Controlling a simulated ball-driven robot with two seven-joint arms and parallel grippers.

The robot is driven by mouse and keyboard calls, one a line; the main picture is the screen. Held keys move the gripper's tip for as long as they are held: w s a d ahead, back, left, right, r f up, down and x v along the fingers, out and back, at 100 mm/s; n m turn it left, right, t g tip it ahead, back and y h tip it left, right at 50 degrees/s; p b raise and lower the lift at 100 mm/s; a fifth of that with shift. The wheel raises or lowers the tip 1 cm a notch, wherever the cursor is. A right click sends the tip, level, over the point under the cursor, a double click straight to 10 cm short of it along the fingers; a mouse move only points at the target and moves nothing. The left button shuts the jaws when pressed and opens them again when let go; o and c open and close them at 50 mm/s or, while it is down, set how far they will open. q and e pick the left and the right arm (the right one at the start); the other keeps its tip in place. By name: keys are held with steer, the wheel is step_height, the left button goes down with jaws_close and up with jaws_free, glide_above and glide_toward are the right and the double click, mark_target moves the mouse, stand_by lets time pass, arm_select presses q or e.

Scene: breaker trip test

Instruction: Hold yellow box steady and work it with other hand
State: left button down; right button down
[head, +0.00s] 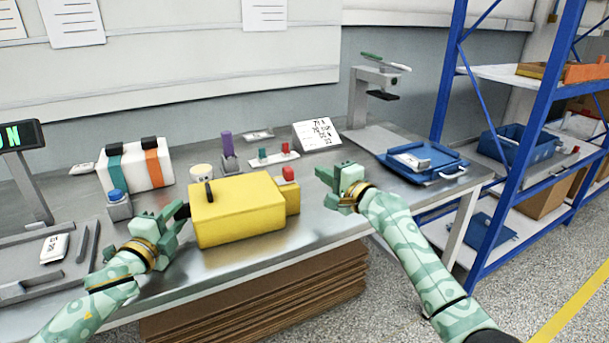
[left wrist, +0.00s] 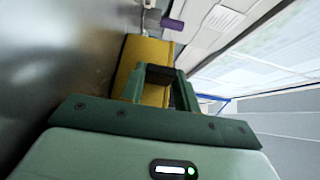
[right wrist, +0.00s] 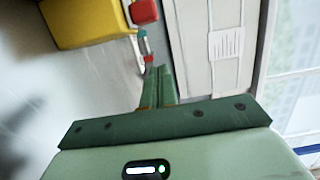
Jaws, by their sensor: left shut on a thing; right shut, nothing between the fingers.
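The yellow box (head: 238,222) sits on the metal bench, with a black lever (head: 208,193) on top and a red button (head: 288,173) on a smaller yellow block at its right end. My left gripper (head: 178,219) is shut on the box's left end, where a dark part shows by the fingers. The left wrist view shows the yellow box (left wrist: 150,52) just beyond the fingers. My right gripper (head: 328,182) is shut and empty, to the right of the box and apart from it. The right wrist view shows the box (right wrist: 85,22) and its red button (right wrist: 144,12) left of the fingertips.
Behind the box stand a white unit with teal and orange bands (head: 135,166), a purple cylinder (head: 227,143), small red and green parts (head: 263,155) and a sign card (head: 317,135). A blue tray (head: 425,158) lies at right. A blue shelf rack (head: 497,130) stands beyond the bench.

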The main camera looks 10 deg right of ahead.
mark_target(291, 175)
steer(key=shift+w+a, duration=0.2)
steer(key=shift+a, duration=0.95)
steer(key=shift+w+a, duration=0.2)
steer(key=shift+a, duration=0.95)
steer(key=shift+s+a, duration=0.15)
steer(key=shift+a, duration=0.6)
steer(key=shift+s+a, duration=0.1)
steer(key=shift+a, duration=0.6)
steer(key=shift+d, duration=0.1)
